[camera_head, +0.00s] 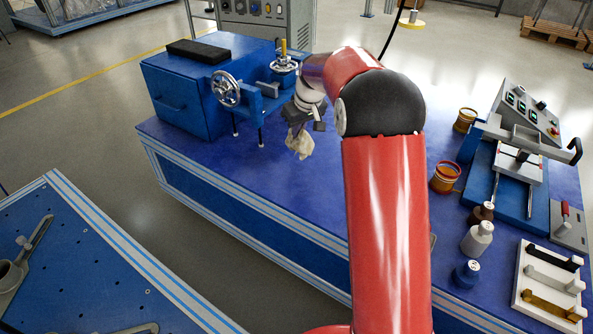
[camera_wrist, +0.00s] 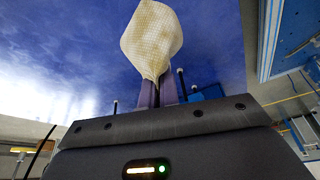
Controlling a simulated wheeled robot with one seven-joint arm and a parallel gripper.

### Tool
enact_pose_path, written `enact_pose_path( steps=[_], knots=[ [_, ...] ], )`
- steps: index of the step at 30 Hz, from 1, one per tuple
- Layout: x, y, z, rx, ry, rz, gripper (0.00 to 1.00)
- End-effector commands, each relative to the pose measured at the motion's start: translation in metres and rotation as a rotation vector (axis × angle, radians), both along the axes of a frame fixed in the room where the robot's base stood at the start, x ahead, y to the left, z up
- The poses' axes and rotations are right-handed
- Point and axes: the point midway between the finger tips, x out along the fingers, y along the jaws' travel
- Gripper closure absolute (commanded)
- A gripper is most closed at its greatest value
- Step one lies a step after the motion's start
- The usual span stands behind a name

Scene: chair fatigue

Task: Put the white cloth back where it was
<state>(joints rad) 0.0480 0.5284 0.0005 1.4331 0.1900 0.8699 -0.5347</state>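The white cloth (camera_head: 299,143) hangs bunched below my gripper (camera_head: 303,118) in the head view, above the blue bench top. In the wrist view the cloth (camera_wrist: 152,38) is pinched at its narrow end between the two fingers of my gripper (camera_wrist: 156,88), and its wide part spreads beyond the fingertips. The gripper is shut on it. Whether the cloth's lowest edge touches the bench cannot be told.
A blue machine (camera_head: 190,92) with a handwheel (camera_head: 225,89) stands left of my gripper. Tins, bottles (camera_head: 477,238), a press (camera_head: 518,168) and a white rack (camera_head: 548,281) stand at the right. The bench top (camera_head: 270,185) is clear near the cloth. Another blue table (camera_head: 85,262) stands front left.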

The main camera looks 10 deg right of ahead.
Motion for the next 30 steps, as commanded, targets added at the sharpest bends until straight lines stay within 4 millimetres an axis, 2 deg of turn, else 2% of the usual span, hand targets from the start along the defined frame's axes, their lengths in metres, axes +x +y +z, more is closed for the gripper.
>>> enact_pose_path(
  steps=[8, 18, 30],
  knots=[
    [0.008, 0.017, -0.001, -0.002, -0.001, -0.108, 1.0],
    [0.031, 0.057, -0.006, -0.002, -0.002, -0.43, 1.0],
    [0.055, 0.094, -0.01, -0.002, -0.002, -0.755, 1.0]
  ],
)
